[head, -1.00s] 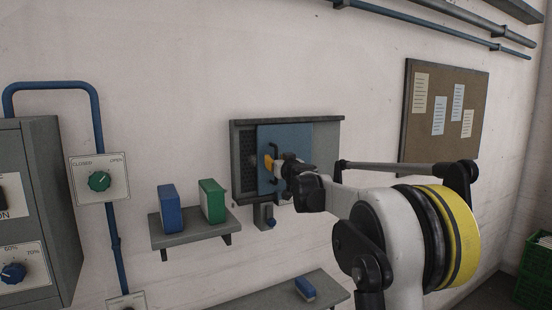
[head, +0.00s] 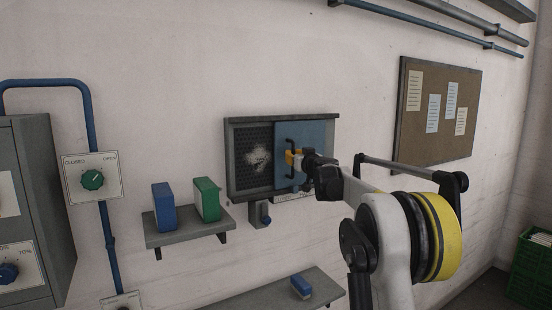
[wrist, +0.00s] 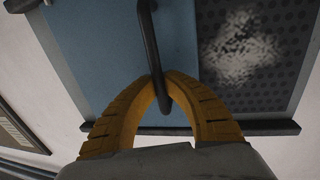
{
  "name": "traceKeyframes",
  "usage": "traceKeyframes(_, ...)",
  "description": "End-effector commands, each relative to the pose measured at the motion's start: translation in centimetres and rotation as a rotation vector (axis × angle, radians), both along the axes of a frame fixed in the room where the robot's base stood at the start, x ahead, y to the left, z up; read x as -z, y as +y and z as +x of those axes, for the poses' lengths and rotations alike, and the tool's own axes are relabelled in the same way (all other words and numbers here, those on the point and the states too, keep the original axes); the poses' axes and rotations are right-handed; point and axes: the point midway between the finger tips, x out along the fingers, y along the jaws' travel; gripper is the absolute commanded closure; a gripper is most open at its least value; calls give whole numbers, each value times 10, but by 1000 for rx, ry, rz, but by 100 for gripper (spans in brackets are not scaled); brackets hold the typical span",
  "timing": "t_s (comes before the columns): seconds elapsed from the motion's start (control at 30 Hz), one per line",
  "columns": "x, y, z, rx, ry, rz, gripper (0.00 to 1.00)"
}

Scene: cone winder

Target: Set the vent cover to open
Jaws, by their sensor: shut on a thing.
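The vent cover (head: 312,150) is a blue sliding panel in a grey wall frame (head: 233,160). It sits at the right side of the frame, and the dark perforated grille (head: 245,140) with a pale patch shows to its left. The cover has a black bar handle, seen in the wrist view (wrist: 150,45). My gripper (head: 294,158) has yellow fingers, which in the wrist view (wrist: 168,85) are closed around the handle. In the head view my gripper hides part of the cover.
A small grey box (head: 260,214) with a blue knob is mounted below the frame. A shelf (head: 185,237) to the left holds a blue block (head: 163,208) and a green block (head: 206,200). A lower shelf (head: 240,304) carries another blue block (head: 301,287). A corkboard (head: 410,130) hangs at right.

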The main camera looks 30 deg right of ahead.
Motion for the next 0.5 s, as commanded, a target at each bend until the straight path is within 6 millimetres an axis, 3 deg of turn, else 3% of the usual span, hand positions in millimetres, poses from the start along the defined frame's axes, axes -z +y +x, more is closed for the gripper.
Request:
traceKeyframes(0.03, 0, -16, 0, 5, 0, 0, 100)
traceKeyframes(0.2, 0, -42, 1, 2, 0, 0, 100)
traceKeyframes(0.5, 1, -47, 1, 2, 0, 0, 100)
